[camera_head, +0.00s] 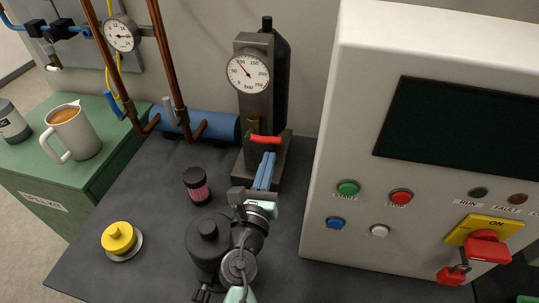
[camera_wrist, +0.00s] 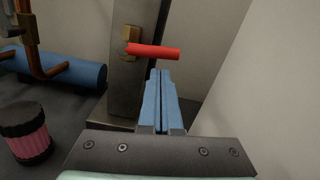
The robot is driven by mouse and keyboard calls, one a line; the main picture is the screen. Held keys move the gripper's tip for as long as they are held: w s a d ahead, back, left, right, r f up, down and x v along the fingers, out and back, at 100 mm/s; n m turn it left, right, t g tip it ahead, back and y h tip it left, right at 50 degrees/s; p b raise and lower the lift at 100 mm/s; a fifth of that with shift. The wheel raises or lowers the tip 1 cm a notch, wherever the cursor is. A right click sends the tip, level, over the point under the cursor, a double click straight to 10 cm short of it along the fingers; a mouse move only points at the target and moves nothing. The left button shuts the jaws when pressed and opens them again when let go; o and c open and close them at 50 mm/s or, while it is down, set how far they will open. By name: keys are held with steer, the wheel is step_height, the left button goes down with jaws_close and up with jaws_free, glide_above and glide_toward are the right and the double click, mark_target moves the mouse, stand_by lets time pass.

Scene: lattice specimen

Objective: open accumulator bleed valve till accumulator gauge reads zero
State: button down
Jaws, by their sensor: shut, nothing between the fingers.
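The accumulator is a black cylinder (camera_head: 283,75) behind a grey block (camera_head: 254,107) at the back of the dark bench. Its white gauge (camera_head: 248,73) has a needle pointing to the upper left, clearly off the low end. The bleed valve has a red lever (camera_head: 265,139) on a brass body (camera_head: 252,124). In the wrist view the red lever (camera_wrist: 153,51) lies crosswise, pointing right from the brass fitting (camera_wrist: 130,38). My gripper (camera_head: 268,156) has blue fingers, shut and empty. The fingertips (camera_wrist: 160,72) are just below the lever in both views; whether they touch it I cannot tell.
A white control cabinet (camera_head: 360,150) stands close on the right. A blue cylinder (camera_head: 205,125) and copper pipes (camera_head: 163,60) are at the left. A black-and-pink jar (camera_head: 197,187) and a yellow knob (camera_head: 118,238) stand on the bench (camera_head: 150,190), with clear surface between.

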mark_target(272, 143)
steer(key=shift+x, duration=0.9)
steer(key=shift+d+r+n+p, duration=0.15)
steer(key=shift+r+n+p, duration=0.35)
steer(key=shift+n+p, duration=0.5)
steer(key=shift+r+n+p, duration=0.65)
steer(key=shift+n+p, duration=0.25)
steer(key=shift+p, duration=0.35)
steer(key=shift+w+a+r+n+y+p, duration=0.15)
steer(key=shift+a+r+n+p, duration=0.5)
steer(key=shift+n+p, duration=0.95)
steer(key=shift+w+a+r+n+y+p, duration=0.15)
steer(key=shift+a+r+n+p, duration=0.5)
steer(key=shift+n+p, duration=1)
steer(key=shift+s+a+r+n+y+p, duration=0.1)
steer(key=shift+a+r+n+y+p, duration=0.15)
steer(key=shift+r+n+p, duration=1.3)
steer(key=shift+w+a+f+m+p, duration=0.1)
steer(key=shift+a+f+m+p, duration=0.1)
steer(key=shift+f+m+p, duration=0.3)
